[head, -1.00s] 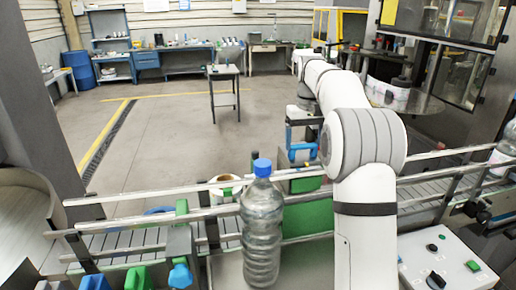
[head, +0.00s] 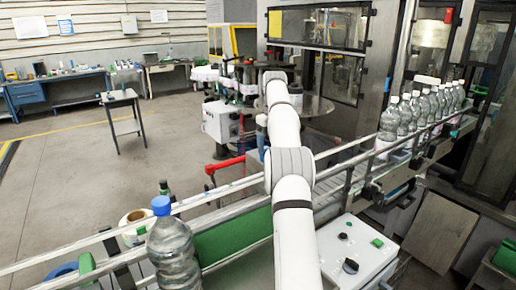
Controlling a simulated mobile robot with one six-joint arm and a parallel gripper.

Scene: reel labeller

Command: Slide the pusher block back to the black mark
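My arm reaches away from me over the conveyor, and its far links hide most of my gripper (head: 262,143). Only a small dark and blue part shows at the arm's left side, so its fingers cannot be made out. The labeller (head: 222,122), a white box with controls, stands beyond the conveyor, left of my arm. A red bar (head: 224,165) lies in front of it. I cannot pick out the pusher block or the black mark; they may be hidden or too small.
A blue-capped bottle (head: 172,245) stands in front, left of my arm. Conveyor rails (head: 330,155) cross the view. Several clear bottles (head: 405,118) stand on the belt at right. A control panel (head: 352,250) is at lower right. Open floor (head: 80,180) lies at left.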

